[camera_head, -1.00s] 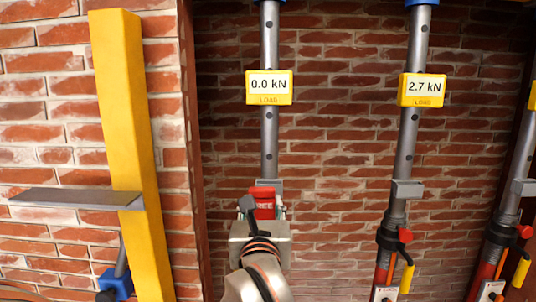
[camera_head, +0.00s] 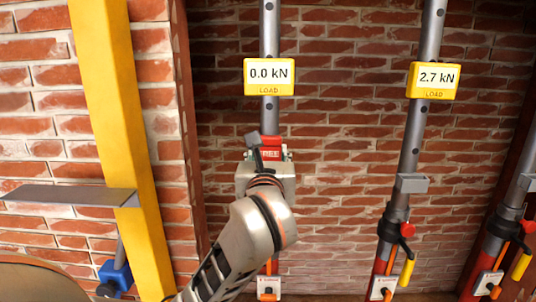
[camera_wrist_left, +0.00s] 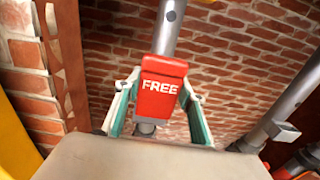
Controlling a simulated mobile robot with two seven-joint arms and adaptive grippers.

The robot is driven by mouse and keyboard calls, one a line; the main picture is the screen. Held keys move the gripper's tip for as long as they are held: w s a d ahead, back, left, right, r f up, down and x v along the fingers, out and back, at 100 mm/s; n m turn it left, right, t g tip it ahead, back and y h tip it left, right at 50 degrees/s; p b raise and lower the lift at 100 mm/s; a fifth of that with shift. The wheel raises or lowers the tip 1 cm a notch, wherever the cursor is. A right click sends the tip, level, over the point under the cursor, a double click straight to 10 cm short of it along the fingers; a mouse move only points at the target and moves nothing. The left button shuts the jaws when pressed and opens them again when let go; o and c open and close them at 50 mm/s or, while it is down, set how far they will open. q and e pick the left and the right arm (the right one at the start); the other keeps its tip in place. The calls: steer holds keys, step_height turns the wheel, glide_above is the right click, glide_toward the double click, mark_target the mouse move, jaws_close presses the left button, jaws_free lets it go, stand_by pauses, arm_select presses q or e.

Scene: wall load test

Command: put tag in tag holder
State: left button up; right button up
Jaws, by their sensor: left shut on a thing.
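The red tag (camera_head: 271,154), marked FREE, is upright in my left gripper (camera_head: 268,160), in front of the middle post. In the left wrist view the tag (camera_wrist_left: 161,90) sits between the two green-lined fingers (camera_wrist_left: 158,105), which are shut on it. The grey post (camera_wrist_left: 169,30) rises behind it. The tag and gripper hide the holder on this post, so I cannot tell whether the tag touches it. A similar grey holder (camera_head: 411,183) on the post to the right is in plain view. My right gripper is not in view.
A yellow load display (camera_head: 269,77) reading 0.0 kN is above the tag; another (camera_head: 433,80) reads 2.7 kN. A yellow beam (camera_head: 118,150) and grey shelf plate (camera_head: 70,197) stand at left. The brick recess between the posts is clear.

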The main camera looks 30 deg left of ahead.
arm_select(q)
steer(key=x, duration=0.3)
steer(key=shift+a, duration=0.15)
steer(key=shift+w+a+f, duration=0.15)
steer(key=shift+w, duration=0.2)
steer(key=shift+w+a+b, duration=0.15)
steer(key=shift+w+b, duration=0.15)
steer(key=shift+b, duration=0.15)
steer(key=shift+w+a, duration=0.3)
steer(key=shift+w, duration=0.2)
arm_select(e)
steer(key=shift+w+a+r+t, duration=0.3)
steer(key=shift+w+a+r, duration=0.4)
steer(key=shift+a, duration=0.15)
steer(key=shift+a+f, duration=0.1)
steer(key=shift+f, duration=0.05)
arm_select(q)
steer(key=shift+s, duration=0.1)
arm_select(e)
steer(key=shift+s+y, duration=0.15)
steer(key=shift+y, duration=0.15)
arm_select(q)
steer(key=shift+f, duration=0.15)
